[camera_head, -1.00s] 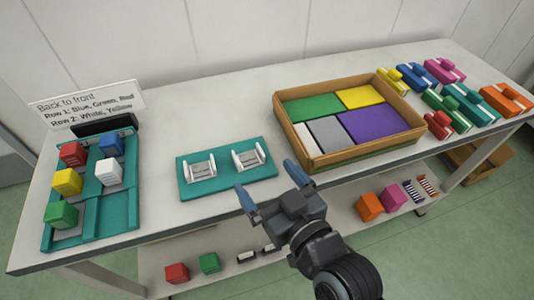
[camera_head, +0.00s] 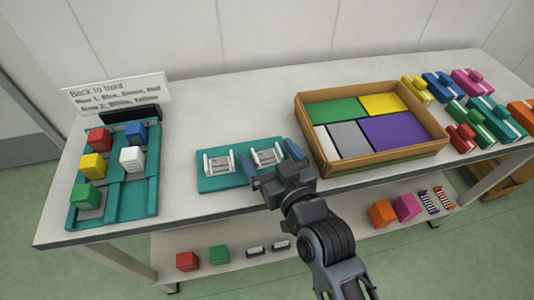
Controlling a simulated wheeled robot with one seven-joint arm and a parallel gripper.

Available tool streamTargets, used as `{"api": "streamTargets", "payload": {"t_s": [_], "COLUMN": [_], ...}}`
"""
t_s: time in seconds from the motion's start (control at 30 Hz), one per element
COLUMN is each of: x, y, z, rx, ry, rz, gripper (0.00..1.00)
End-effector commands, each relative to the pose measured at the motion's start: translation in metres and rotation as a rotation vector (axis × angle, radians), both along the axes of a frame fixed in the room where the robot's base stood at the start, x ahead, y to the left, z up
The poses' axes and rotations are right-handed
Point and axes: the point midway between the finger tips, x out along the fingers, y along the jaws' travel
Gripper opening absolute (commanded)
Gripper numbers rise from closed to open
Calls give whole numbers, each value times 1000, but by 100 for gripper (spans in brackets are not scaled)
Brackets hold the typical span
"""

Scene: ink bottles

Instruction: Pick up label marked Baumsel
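No label with the readable word Baumsel shows in the head view. Small dark-and-white pieces, a left one (camera_head: 256,251) and a right one (camera_head: 281,244), lie on the lower shelf, with markings too small to read. My gripper (camera_head: 271,160) is open and empty, its two blue fingers spread. It appears over the right part of a teal plate (camera_head: 205,184) and partly hides it. On this plate stand two white holders, left (camera_head: 219,164) and right (camera_head: 267,156); the right one shows between the fingers.
A teal tray (camera_head: 140,200) holds several coloured cubes at left, before a sign (camera_head: 118,92) reading "Back to front". A brown-rimmed box (camera_head: 398,162) with coloured panels stands right of my gripper. Coloured blocks (camera_head: 470,82) fill the table's right end. Cubes (camera_head: 382,213) sit on the lower shelf.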

Motion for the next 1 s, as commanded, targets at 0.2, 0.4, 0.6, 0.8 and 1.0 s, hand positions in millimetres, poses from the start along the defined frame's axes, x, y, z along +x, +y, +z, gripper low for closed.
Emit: {"api": "streamTargets", "payload": {"t_s": [0.2, 0.4, 0.6, 0.8, 1.0], "x": [0, 0, 0, 0, 0], "y": [0, 0, 0, 0, 0], "z": [0, 0, 0, 1, 15], "rx": [0, 0, 0, 0, 0], "ry": [0, 0, 0, 0, -3], "rz": [0, 0, 0, 0, 0], "gripper": [73, 54, 41, 41, 41]}}
